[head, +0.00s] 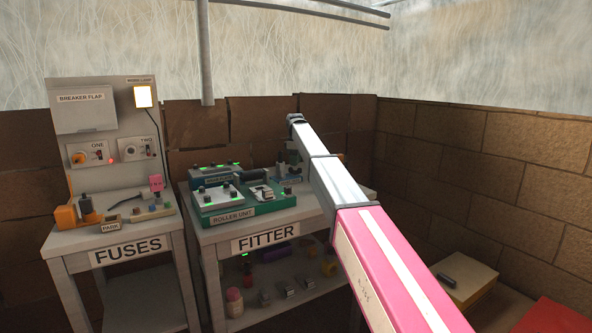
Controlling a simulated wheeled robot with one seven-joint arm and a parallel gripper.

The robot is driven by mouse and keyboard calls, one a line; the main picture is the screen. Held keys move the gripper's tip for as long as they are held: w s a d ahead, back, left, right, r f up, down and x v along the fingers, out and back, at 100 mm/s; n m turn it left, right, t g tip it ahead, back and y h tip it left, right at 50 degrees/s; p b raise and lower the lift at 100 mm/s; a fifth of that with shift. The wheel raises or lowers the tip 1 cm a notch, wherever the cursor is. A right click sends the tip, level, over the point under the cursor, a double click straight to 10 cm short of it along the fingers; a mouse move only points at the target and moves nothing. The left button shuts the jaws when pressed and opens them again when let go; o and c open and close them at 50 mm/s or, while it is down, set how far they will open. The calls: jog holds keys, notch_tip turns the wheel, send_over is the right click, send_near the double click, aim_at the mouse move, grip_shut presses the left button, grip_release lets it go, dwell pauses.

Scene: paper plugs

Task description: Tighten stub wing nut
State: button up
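I cannot make out a stub wing nut in the head view; small parts are too small to tell. The FITTER table (222,247) holds a green roller unit (236,213) with a grey plate and knobs on top. A small silver piece (262,192) sits at the unit's right side. A dark blue and green unit (214,176) stands behind it. My pink and white arm reaches from the lower right over the table's right part. My gripper cannot be made out; the arm hides part of the table's back right.
The FUSES table (160,238) at left carries a panel (103,130) with a breaker flap, dials and a lamp. The FITTER table's lower shelf holds several loose parts. Brick walls close off the back and right. A box (464,278) stands low at right.

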aim_at(295, 171)
jog(key=shift+f, duration=1.55)
grip_shut()
